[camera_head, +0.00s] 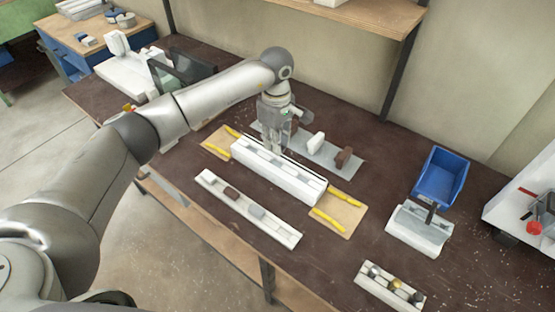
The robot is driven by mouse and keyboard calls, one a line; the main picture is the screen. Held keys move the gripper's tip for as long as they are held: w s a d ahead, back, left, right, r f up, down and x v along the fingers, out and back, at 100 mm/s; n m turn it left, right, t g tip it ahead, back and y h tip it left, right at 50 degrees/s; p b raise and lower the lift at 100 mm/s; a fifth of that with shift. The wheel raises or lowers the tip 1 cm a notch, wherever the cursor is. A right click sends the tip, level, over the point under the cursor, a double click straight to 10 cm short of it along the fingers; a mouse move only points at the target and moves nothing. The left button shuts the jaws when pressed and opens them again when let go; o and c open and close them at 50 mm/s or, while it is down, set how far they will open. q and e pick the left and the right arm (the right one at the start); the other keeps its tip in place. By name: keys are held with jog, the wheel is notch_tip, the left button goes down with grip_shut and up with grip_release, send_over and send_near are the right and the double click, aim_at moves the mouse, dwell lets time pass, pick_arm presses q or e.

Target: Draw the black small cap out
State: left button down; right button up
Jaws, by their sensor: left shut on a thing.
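My left gripper (272,148) reaches down from its arm to the long white clamp block (290,178) in the middle of the bench. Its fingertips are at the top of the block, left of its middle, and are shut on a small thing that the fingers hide. I cannot make out its colour or whether it still sits in the block. No black small cap can be told apart in this view. My right gripper is not in view.
A white strip (232,208) with a brown and a grey piece lies in front. A grey plate (325,155) with upright blocks lies behind. Yellow-marked mats (345,207) lie at the block's ends. A blue bin (440,175), white stand (418,238) and knob tray (375,288) are right.

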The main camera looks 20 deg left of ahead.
pick_arm(q)
jog(key=shift+r+p, duration=0.8)
jog(key=shift+r, duration=1.2)
